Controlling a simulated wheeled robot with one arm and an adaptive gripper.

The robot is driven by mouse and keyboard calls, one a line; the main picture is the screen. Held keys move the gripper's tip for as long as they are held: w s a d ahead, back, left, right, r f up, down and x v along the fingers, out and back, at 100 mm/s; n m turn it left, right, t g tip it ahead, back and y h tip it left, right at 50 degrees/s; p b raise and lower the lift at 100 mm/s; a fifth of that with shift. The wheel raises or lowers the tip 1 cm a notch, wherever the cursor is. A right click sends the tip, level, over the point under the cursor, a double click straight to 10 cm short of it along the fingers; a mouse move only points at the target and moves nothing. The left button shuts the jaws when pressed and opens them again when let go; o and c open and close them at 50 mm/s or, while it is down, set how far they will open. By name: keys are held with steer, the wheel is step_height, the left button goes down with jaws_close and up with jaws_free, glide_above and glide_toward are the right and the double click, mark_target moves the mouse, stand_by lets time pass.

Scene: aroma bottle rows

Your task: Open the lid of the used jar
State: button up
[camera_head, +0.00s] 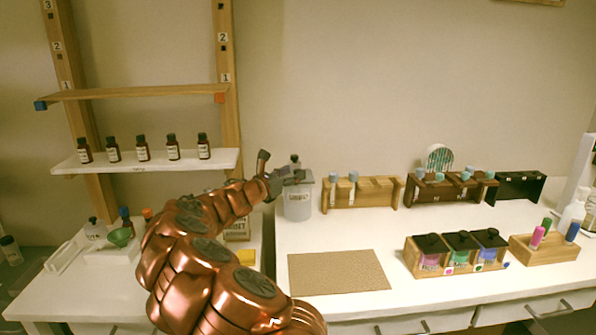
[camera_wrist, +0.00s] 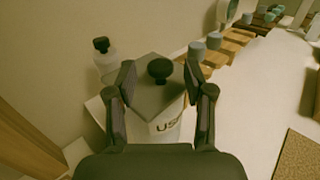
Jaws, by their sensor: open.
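The used jar (camera_head: 298,207) is a light grey container with a label, standing on the white table by the back wall. It also shows in the wrist view (camera_wrist: 170,130), with part of a label reading "US". Its grey square lid (camera_wrist: 152,98) sits on top and carries a round black knob (camera_wrist: 159,68). My gripper (camera_head: 283,168) is at the jar's top in the head view. In the wrist view my gripper (camera_wrist: 160,78) is open, with one finger on each side of the lid and knob. I cannot tell whether the fingers touch the lid.
A clear bottle with a black cap (camera_wrist: 104,58) stands behind the jar on the left. A wooden rack (camera_head: 361,194) with grey-capped bottles is close on the jar's right. A brown mat (camera_head: 338,272) lies in front. A shelf (camera_head: 146,161) with several brown bottles is at left.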

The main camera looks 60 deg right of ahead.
mark_target(295, 172)
steer(key=shift+s+d, duration=0.15)
steer(key=shift+d, duration=0.65)
steer(key=shift+s+d, duration=0.1)
steer(key=shift+d, duration=0.65)
steer(key=shift+c, duration=0.4)
jaws_close()
